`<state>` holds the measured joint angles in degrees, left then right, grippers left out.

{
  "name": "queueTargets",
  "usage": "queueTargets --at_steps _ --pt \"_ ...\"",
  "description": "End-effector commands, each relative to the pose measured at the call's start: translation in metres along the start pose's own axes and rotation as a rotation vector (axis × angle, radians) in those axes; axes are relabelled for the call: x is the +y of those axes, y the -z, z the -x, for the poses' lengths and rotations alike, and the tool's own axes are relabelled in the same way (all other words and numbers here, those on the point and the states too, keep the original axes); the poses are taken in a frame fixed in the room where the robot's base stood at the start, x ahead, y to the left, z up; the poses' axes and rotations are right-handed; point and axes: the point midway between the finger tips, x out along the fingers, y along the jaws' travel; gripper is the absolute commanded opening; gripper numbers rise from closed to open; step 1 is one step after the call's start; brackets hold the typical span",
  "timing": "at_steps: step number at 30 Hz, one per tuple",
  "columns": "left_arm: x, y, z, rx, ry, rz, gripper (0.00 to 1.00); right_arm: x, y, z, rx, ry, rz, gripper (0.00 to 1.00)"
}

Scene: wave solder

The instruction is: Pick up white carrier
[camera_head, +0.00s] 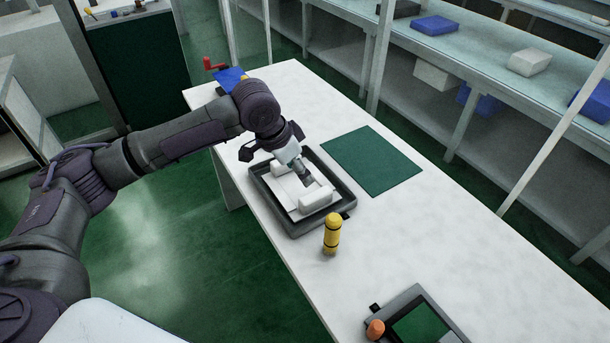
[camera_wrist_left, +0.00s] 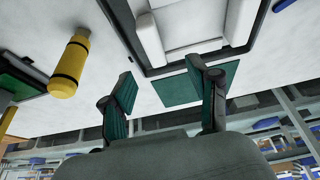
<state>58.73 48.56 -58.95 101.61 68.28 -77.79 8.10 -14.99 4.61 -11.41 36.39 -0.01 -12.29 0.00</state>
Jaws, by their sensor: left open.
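The white carrier (camera_head: 318,198) lies in a dark tray (camera_head: 292,228) on the white table. It has raised white blocks at two ends. My left gripper (camera_head: 275,145) is over the tray's far left part and covers some of the carrier. In the left wrist view the white carrier (camera_wrist_left: 190,28) is at the top, past the fingertips. The left gripper (camera_wrist_left: 160,72) is open there, with nothing between its teal-padded fingers. Whether a finger touches the carrier cannot be told. My right gripper is not in view.
A yellow cylinder with dark bands (camera_head: 332,233) stands close to the tray's near corner. A green mat (camera_head: 372,160) lies right of the tray. A dark frame with a green board (camera_head: 420,325) and an orange piece (camera_head: 375,329) are at the near end.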

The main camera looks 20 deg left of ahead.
Motion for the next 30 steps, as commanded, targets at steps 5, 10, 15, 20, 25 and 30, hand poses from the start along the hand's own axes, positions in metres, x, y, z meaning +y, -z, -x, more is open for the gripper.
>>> queueTargets --at_steps 5,10,15,20,25,30 --pt "0.002 0.000 -0.037 -0.003 -0.003 0.000 0.60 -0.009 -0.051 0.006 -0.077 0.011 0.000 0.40" --pt "0.002 0.001 -0.063 -0.001 -0.002 -0.002 0.60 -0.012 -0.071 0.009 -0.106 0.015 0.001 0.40" --pt "0.002 0.001 -0.073 0.001 0.000 -0.002 0.60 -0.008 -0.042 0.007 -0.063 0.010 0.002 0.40" --pt "0.006 0.003 -0.094 -0.002 -0.002 -0.003 0.60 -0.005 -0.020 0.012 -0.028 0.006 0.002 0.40" --pt "0.008 0.003 -0.117 -0.001 -0.001 -0.002 0.60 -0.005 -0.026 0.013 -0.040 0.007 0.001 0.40" --pt "0.007 0.003 -0.123 0.000 0.000 -0.003 0.60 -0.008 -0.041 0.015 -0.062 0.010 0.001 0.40"
